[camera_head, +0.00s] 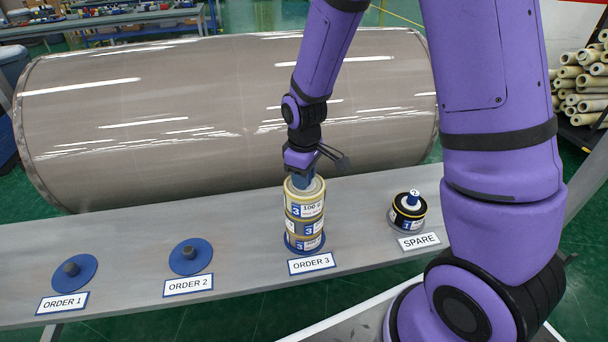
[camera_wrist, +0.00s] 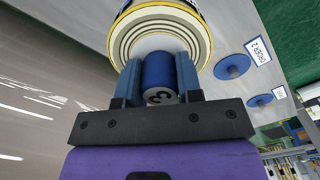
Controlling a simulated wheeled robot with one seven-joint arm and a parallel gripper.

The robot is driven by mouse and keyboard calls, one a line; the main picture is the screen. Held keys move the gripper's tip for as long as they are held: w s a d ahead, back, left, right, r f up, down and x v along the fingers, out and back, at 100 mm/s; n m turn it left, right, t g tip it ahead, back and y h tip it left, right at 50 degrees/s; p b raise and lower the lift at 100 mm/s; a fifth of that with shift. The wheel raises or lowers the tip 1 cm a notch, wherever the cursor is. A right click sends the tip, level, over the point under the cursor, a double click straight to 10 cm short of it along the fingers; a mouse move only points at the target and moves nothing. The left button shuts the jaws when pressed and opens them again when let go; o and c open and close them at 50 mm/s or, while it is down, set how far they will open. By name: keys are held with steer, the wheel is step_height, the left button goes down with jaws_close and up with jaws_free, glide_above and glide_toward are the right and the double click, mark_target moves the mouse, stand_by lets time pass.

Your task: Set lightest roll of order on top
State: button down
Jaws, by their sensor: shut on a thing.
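A stack of wrapped rolls (camera_head: 305,215) stands upright on the blue base at ORDER 3. The rolls carry labels with a blue 3, and the top roll (camera_head: 306,194) reads what looks like "100 g". My gripper (camera_head: 305,176) is directly above the stack. In the wrist view my gripper (camera_wrist: 158,82) is shut on the blue core plug (camera_wrist: 159,72) of the top roll, which has a 3 on its end. The top roll's ringed end (camera_wrist: 150,35) shows beyond the fingers. Whether the top roll rests fully on the one below is hard to tell.
The blue bases at ORDER 1 (camera_head: 88,272) and ORDER 2 (camera_head: 202,258) hold only their pegs. A black and yellow roll (camera_head: 408,212) with a white-topped plug stands at SPARE. A huge wrapped grey roll (camera_head: 220,105) lies behind the grey shelf (camera_head: 130,235).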

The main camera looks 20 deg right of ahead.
steer(key=c, duration=0.7)
jaws_free()
step_height(320, 180, up, 10)
steer(key=shift+f, duration=0.25)
steer(key=shift+r, duration=0.7)
steer(key=shift+d+r, duration=0.1)
steer(key=shift+r, duration=0.15)
steer(key=s+d+r+m+t, duration=0.2)
steer(key=s+d+r+m, duration=0.1)
steer(key=s+r, duration=0.6)
steer(key=s+d+r+m+t, duration=0.3)
steer(key=s+r+m, duration=0.2)
steer(key=s+r, duration=0.4)
steer(key=s, duration=0.3)
steer(key=shift+d, duration=0.4)
